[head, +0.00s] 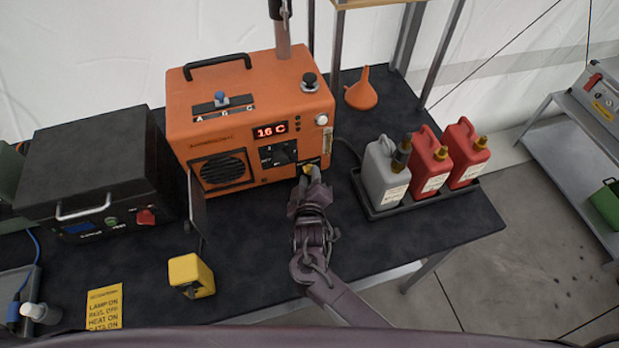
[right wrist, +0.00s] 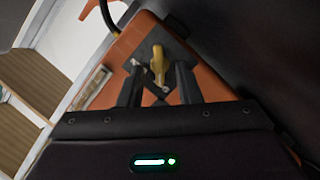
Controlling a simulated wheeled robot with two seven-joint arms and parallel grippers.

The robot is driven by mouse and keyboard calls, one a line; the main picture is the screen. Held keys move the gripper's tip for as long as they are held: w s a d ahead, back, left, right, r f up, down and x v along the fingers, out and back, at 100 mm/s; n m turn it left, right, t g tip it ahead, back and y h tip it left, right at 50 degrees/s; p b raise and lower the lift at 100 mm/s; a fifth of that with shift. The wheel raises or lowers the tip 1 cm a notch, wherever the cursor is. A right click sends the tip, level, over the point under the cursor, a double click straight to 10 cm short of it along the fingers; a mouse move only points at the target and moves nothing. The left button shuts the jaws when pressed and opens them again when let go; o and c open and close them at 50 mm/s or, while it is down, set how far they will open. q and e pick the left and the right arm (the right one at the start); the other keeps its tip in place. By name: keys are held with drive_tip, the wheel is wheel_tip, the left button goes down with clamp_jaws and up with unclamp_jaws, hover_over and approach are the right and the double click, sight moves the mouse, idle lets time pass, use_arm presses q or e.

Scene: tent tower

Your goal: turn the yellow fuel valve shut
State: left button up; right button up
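The yellow fuel valve (head: 307,170) is on the lower right of the orange heater's front, mostly hidden by my right gripper in the head view. In the right wrist view the yellow valve handle (right wrist: 157,64) stands out from a dark plate, between and slightly beyond my fingertips. My right gripper (head: 308,178) is in front of the valve. Its two fingers (right wrist: 158,76) are apart, one on each side of the handle, with a visible gap to it. My left gripper is not in view.
The orange heater (head: 240,125) stands on a dark table (head: 440,225). Grey and red canisters (head: 433,160) sit in a tray to the right, with an orange funnel (head: 362,92) behind. A yellow block (head: 191,275) and yellow card (head: 104,307) lie front left. A black case (head: 90,160) is further left.

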drive_tip(key=b+v, duration=0.1)
drive_tip(key=v, duration=0.7)
idle(0.5)
